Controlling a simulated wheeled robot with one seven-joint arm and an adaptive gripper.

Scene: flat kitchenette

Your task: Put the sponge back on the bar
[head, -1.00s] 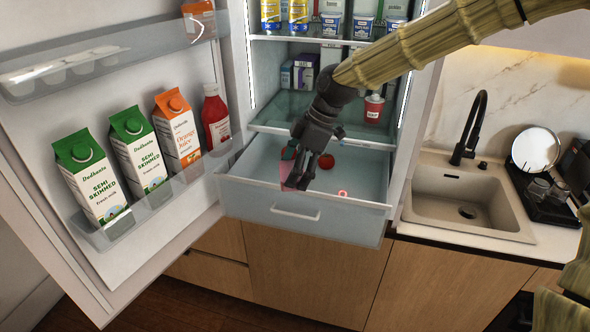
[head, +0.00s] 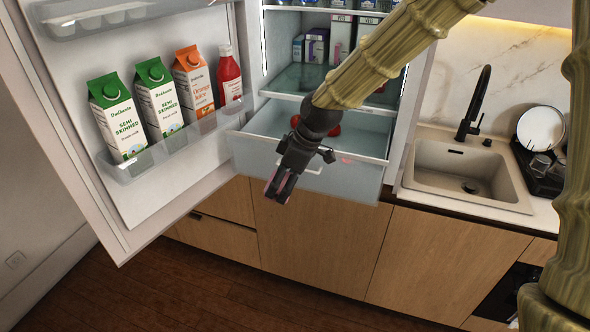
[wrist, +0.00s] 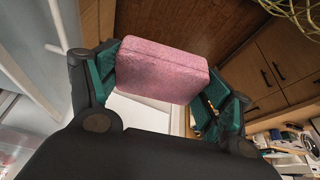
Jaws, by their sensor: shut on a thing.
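A pink sponge (wrist: 160,70) is held between the two fingers of my gripper (wrist: 165,90) in the wrist view. In the head view my gripper (head: 281,184) is in front of the open fridge drawer, pointing down, and the pink sponge (head: 283,188) shows only in part between its fingers. My gripper is shut on the sponge, apart from the drawer's floor. No bar is clearly identifiable in these frames.
The fridge door stands open at the left with cartons (head: 112,115) and a red bottle (head: 229,78) in its shelf. The pulled-out drawer (head: 345,178) holds red round items (head: 333,130). The sink (head: 468,172) and tap (head: 475,105) are at the right. Wooden cabinets (head: 310,245) lie below.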

